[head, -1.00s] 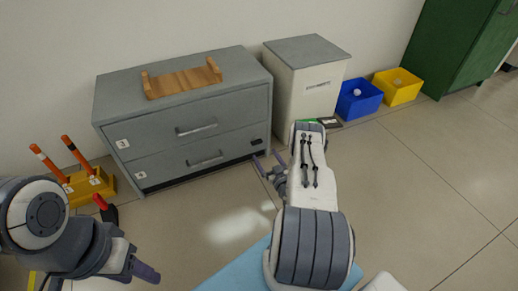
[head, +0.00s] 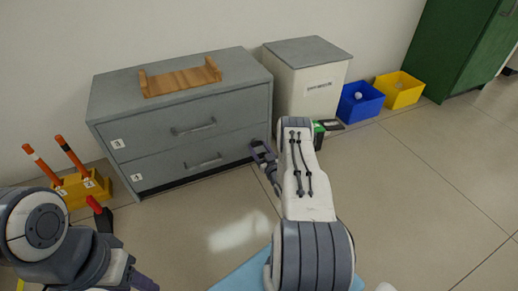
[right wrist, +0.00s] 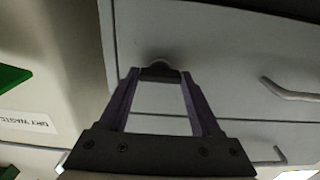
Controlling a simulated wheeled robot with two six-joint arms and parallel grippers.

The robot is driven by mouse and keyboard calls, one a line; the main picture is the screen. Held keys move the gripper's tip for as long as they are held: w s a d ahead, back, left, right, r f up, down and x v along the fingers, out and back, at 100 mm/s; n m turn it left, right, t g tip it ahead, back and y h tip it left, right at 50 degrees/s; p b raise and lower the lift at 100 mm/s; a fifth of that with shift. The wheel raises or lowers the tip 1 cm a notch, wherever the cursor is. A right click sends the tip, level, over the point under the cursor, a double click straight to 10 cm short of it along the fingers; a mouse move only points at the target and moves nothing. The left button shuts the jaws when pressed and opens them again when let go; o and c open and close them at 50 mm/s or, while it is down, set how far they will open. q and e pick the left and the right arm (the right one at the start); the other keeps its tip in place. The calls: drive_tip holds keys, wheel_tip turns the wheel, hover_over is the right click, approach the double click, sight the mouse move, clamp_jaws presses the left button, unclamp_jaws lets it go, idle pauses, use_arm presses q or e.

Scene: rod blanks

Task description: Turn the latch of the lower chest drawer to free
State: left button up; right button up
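The grey chest (head: 105,120) stands against the wall with two drawers. The lower drawer (head: 160,172) is closed and has a bar handle (head: 203,161). Its small dark latch (right wrist: 160,72) shows in the right wrist view, near the drawer's edge by the seam. In the head view my gripper mostly hides it. My right gripper (head: 263,152) is at the latch, its two fingers apart with the latch between the tips. I cannot tell whether they touch it. My left gripper (head: 130,277) is at the bottom left, partly cut off, away from the chest.
A wooden rack (head: 180,81) lies on the chest. A pale cabinet (head: 308,90) stands close on its right, with blue (head: 360,106) and yellow (head: 398,92) bins beyond. A yellow holder (head: 83,190) with orange-tipped rods stands left. The floor at right is clear.

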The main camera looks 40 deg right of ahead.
drive_tip(key=shift+c, duration=0.2)
drive_tip(key=m+p, duration=0.1)
drive_tip(key=m, duration=0.2)
drive_tip(key=shift+m, duration=0.4)
drive_tip(key=m+p, duration=0.1)
drive_tip(key=m, duration=0.3)
drive_tip(key=shift+m, duration=0.3)
drive_tip(key=m, duration=0.4)
drive_tip(key=shift+p, duration=0.4)
drive_tip(key=m, duration=0.5)
drive_tip(key=shift+m, duration=0.4)
drive_tip(key=o, duration=1.4)
